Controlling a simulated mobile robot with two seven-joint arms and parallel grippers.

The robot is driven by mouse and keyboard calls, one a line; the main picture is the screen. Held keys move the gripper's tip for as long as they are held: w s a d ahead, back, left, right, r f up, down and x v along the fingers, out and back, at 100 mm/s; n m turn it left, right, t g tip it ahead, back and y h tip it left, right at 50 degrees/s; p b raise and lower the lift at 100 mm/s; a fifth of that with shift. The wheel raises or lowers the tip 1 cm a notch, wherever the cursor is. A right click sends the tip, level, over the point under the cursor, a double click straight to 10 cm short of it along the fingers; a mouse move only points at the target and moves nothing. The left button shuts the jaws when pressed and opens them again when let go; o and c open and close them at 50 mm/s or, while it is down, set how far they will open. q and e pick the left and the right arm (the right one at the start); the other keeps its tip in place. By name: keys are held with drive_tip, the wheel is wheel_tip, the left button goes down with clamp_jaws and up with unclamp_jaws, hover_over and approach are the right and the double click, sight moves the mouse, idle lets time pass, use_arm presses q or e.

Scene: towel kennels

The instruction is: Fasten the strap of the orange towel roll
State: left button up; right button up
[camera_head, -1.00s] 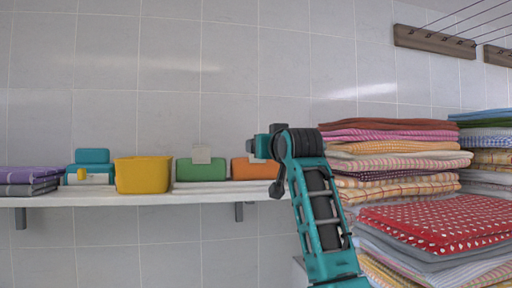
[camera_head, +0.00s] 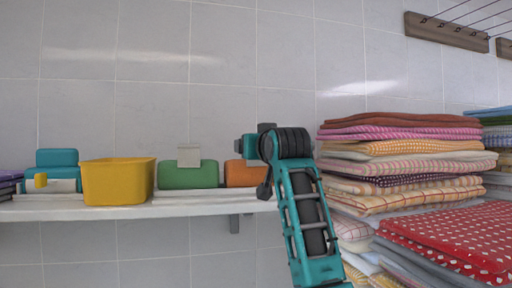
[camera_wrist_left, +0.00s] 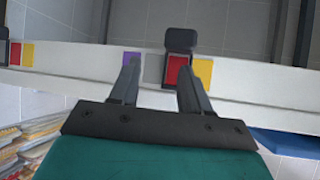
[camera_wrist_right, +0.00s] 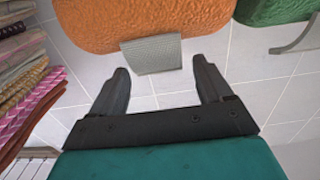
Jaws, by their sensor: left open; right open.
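The orange towel roll (camera_head: 240,173) sits on the shelf in the head view, partly hidden behind my right arm's wrist. It fills the upper part of the right wrist view (camera_wrist_right: 140,22). Its grey strap (camera_wrist_right: 152,56) shows there as a flap sticking out from the roll between my fingertips' directions. My right gripper (camera_wrist_right: 161,72) is open and empty, with its fingers pointing at the roll and either side of the flap; I cannot tell whether they touch it. My left gripper (camera_wrist_left: 157,65) is open and empty, outside the head view, in front of a pale board with coloured squares.
On the shelf (camera_head: 190,206), a green roll (camera_head: 188,175) with a raised grey strap stands beside the orange one. Further left are a yellow bin (camera_head: 118,182) and a teal roll (camera_head: 57,158). Tall stacks of folded towels (camera_head: 400,150) stand close to the right of my right arm.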

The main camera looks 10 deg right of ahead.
drive_tip(key=c, duration=1.1)
drive_tip(key=shift+o, duration=0.2)
drive_tip(key=shift+w+g, duration=0.45)
drive_tip(key=shift+g, duration=0.65)
drive_tip(key=shift+w+f+g, duration=0.2)
drive_tip(key=shift+w+g, duration=0.15)
drive_tip(key=shift+g, duration=0.65)
drive_tip(key=o, duration=1.1)
drive_tip(key=shift+c, duration=0.2)
